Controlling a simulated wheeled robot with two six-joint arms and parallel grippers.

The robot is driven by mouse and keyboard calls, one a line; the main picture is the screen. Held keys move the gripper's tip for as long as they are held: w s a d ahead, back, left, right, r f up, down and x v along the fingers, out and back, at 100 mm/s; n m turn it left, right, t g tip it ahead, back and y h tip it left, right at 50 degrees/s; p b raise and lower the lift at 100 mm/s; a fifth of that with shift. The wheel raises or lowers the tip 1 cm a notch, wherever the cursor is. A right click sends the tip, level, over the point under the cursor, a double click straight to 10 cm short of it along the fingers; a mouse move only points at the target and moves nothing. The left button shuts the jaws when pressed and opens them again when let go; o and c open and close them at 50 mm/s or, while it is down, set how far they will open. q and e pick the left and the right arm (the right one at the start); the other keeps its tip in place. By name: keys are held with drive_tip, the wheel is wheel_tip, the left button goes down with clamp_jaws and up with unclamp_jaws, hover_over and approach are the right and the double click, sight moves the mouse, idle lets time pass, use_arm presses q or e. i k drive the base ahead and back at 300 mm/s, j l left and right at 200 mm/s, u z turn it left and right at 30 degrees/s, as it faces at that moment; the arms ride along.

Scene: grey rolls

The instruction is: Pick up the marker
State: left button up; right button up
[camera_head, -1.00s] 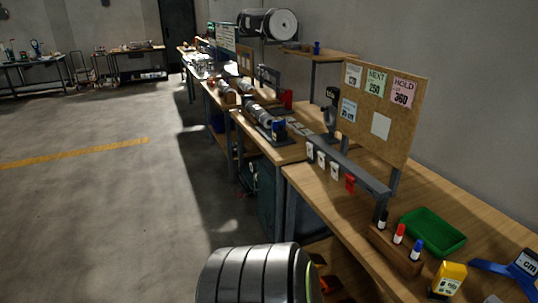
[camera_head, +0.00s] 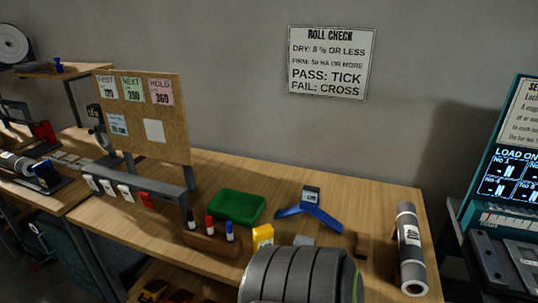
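Black (camera_head: 191,218), red (camera_head: 209,225) and blue (camera_head: 229,231) markers stand upright in a row in a wooden block (camera_head: 208,246). The block is near the front edge of the wooden bench (camera_head: 160,222), left of the picture's middle. The frames do not show which of the markers is meant. Neither my left nor my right gripper is in view, so I cannot see whether they are open or shut.
A green tray (camera_head: 238,206) lies behind the block. A yellow box-shaped item (camera_head: 263,236) is to its right, with a blue stand (camera_head: 309,212) farther right. A pinboard (camera_head: 150,142) stands behind left. A grey roll (camera_head: 411,250) lies at the right end.

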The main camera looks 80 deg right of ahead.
sight(210, 226)
drive_tip(key=z, duration=1.8)
drive_tip(key=i+j+z, duration=0.15)
drive_tip(key=k, duration=0.05)
